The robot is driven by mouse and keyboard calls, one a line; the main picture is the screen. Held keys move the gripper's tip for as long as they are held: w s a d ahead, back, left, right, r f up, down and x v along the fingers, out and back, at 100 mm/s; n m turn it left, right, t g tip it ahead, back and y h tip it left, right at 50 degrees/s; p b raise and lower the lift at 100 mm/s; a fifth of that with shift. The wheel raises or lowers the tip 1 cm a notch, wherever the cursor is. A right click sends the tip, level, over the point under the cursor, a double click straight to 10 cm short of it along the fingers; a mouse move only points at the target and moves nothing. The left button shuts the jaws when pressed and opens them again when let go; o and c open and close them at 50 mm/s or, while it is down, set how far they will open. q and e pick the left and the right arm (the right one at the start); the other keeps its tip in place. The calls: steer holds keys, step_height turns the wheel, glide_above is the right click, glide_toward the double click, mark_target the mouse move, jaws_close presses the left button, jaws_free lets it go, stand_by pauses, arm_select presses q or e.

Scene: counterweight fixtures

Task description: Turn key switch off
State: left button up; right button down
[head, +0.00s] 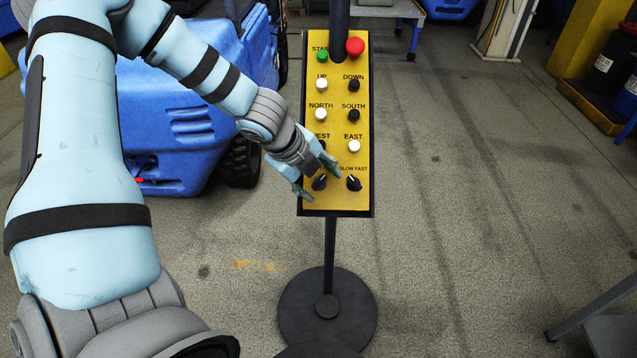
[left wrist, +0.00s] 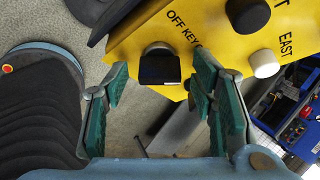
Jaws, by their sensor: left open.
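The key switch is a black knob (head: 319,183) at the lower left of the yellow control panel (head: 338,200), partly hidden by my left gripper in the head view. In the left wrist view the key switch (left wrist: 159,66) sits beside the "OFF KEY" lettering. My left gripper (head: 319,187) is open at the panel's lower left. In the left wrist view the green-padded fingers of the left gripper (left wrist: 162,85) stand on either side of the knob, with a visible gap on each side. My right gripper is not in view.
Above are a green button (head: 322,56), a red button (head: 355,47) and several black and white buttons. A slow/fast knob (head: 353,183) is just right of the gripper. The panel stands on a round base (head: 350,318). A blue machine (head: 190,130) is behind my arm.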

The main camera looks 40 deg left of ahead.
arm_select(q)
steer(key=shift+a, duration=0.2)
steer(key=shift+c, duration=0.2)
steer(key=shift+d+r, duration=0.1)
steer(key=shift+d, duration=0.05)
steer(key=c, duration=1.1)
steer(key=shift+n+t+b, duration=0.3)
steer(key=shift+n+b, duration=0.2)
steer(key=shift+b, duration=0.25)
steer(key=n+t+b, duration=0.1)
steer(key=n+b, duration=0.3)
steer(key=b, duration=0.2)
steer(key=n+t+y+b, duration=0.1)
steer(key=n+t+b, duration=0.1)
steer(key=b, duration=0.3)
steer(key=f+n+t+y+b, duration=0.1)
steer(key=n+b, duration=0.4)
steer(key=b, duration=0.1)
steer(key=shift+s+n+t+b, duration=0.3)
steer(key=shift+b, duration=0.05)
steer(key=shift+d+r+n+y+b, duration=0.1)
steer(key=shift+r+n+y+b, duration=0.2)
steer(key=shift+n, duration=0.4)
steer(key=shift+n+t+y, duration=0.3)
steer(key=shift+n+y, duration=0.1)
steer(key=shift+n, duration=0.5)
steer(key=o, duration=1.1)
steer(key=shift+w+f, duration=0.1)
